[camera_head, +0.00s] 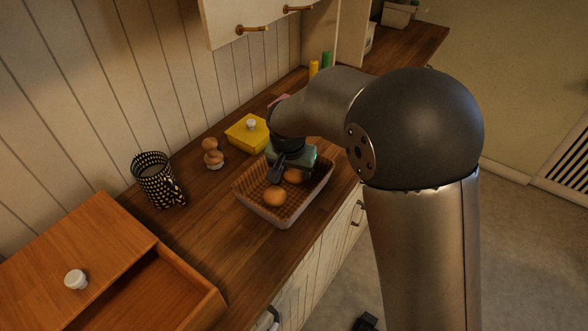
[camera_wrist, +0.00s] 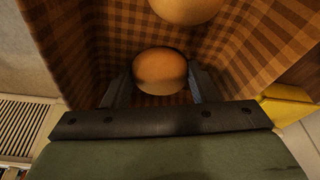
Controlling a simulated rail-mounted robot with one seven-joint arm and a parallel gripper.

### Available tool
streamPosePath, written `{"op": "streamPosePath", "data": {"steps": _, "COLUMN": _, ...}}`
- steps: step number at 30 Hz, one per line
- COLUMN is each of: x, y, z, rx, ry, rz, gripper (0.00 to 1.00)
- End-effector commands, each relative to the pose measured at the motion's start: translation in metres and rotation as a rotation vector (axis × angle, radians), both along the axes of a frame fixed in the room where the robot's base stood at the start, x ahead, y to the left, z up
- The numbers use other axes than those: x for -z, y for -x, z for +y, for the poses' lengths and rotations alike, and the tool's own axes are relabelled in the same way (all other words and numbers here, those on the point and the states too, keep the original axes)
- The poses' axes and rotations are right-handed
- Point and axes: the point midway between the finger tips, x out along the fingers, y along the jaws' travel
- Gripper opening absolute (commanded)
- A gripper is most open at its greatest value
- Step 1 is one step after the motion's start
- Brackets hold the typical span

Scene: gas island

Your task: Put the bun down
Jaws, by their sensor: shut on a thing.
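A round orange-brown bun (camera_wrist: 160,70) sits between the two fingers of my gripper (camera_wrist: 160,84) in the wrist view. My gripper is shut on it, one finger on each side. In the head view my gripper (camera_head: 284,168) is low over a basket (camera_head: 307,203) with a brown checked lining, and the held bun (camera_head: 293,177) shows partly under it. A second bun (camera_head: 275,196) lies in the basket closer to the camera; it also shows at the top of the wrist view (camera_wrist: 187,9). Whether the held bun touches the basket floor cannot be told.
A yellow lidded box (camera_head: 247,134) stands behind the basket. A small brown figure-like object (camera_head: 213,155) and a black-and-white mug (camera_head: 157,180) stand to the left. A wooden box with an open drawer (camera_head: 175,290) is at the lower left. Bare counter lies between it and the basket.

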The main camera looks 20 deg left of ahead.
Motion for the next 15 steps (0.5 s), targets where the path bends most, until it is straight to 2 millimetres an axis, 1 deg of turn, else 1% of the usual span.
{"op": "streamPosePath", "data": {"steps": 1, "x": 0.003, "y": 0.0003, "z": -0.0003, "rx": 0.0, "ry": 0.001, "rz": 0.001, "gripper": 0.3}}
{"op": "streamPosePath", "data": {"steps": 7, "x": 0.0031, "y": 0.0003, "z": 0.0, "rx": 0.0, "ry": 0.0, "rz": 0.0, "gripper": 0.3}}
{"op": "streamPosePath", "data": {"steps": 11, "x": 0.0076, "y": 0.0004, "z": 0.0001, "rx": 0.0, "ry": 0.0, "rz": 0.0, "gripper": 0.3}}
{"op": "streamPosePath", "data": {"steps": 12, "x": 0.0066, "y": 0.0003, "z": 0.0001, "rx": 0.0, "ry": 0.0, "rz": 0.0, "gripper": 0.59}}
{"op": "streamPosePath", "data": {"steps": 14, "x": 0.0059, "y": 0.0004, "z": 0.0001, "rx": 0.0, "ry": 0.0, "rz": 0.0, "gripper": 0.75}}
{"op": "streamPosePath", "data": {"steps": 15, "x": 0.0059, "y": 0.0004, "z": 0.0001, "rx": 0.0, "ry": 0.0, "rz": 0.0, "gripper": 0.75}}
